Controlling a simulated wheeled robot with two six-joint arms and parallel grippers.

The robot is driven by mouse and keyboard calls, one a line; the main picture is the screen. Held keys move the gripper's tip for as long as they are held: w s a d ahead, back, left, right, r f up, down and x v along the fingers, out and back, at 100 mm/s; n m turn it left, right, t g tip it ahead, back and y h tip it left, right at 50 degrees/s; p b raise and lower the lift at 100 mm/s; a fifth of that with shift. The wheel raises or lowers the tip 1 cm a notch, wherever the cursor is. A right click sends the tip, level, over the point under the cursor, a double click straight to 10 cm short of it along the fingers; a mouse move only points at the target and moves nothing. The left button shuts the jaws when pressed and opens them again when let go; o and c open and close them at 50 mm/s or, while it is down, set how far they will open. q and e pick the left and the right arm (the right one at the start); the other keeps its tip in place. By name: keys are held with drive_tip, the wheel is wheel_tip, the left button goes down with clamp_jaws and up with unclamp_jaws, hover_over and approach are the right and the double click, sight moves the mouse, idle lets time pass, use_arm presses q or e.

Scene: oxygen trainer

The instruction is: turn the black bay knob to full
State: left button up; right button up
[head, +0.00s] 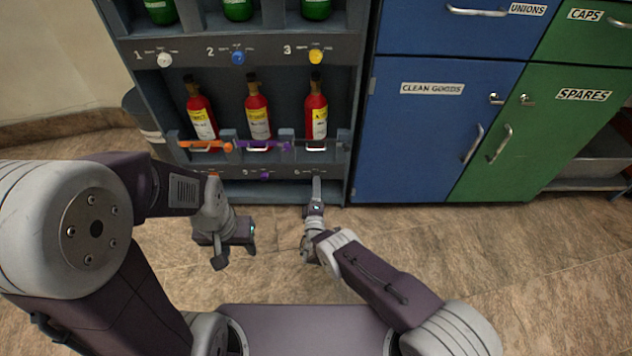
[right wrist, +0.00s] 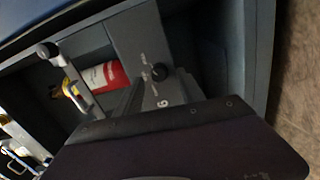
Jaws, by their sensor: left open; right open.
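The black bay knob (right wrist: 158,73) shows in the right wrist view on a grey panel beside the number 6. In the head view that knob is hidden behind my right gripper (head: 317,186), which reaches up to the front of the rack's lower right bay. My right gripper is open. I cannot tell whether its fingers touch the knob. My left gripper (head: 236,248) is open and empty, low over the floor in front of the rack.
The rack holds red bottles (head: 258,118) behind coloured bars, with white (head: 165,60), blue (head: 238,58) and yellow (head: 316,56) knobs above and a purple knob (head: 264,175) below. Blue (head: 425,135) and green (head: 548,125) cabinets stand to the right. The floor (head: 520,265) in front is clear.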

use_arm(q)
wheel_tip(320, 180, up, 4)
drive_tip(key=p, duration=0.3)
drive_tip(key=shift+r, duration=0.1)
use_arm(e)
drive_tip(key=s, duration=0.6)
drive_tip(key=shift+s, duration=0.4)
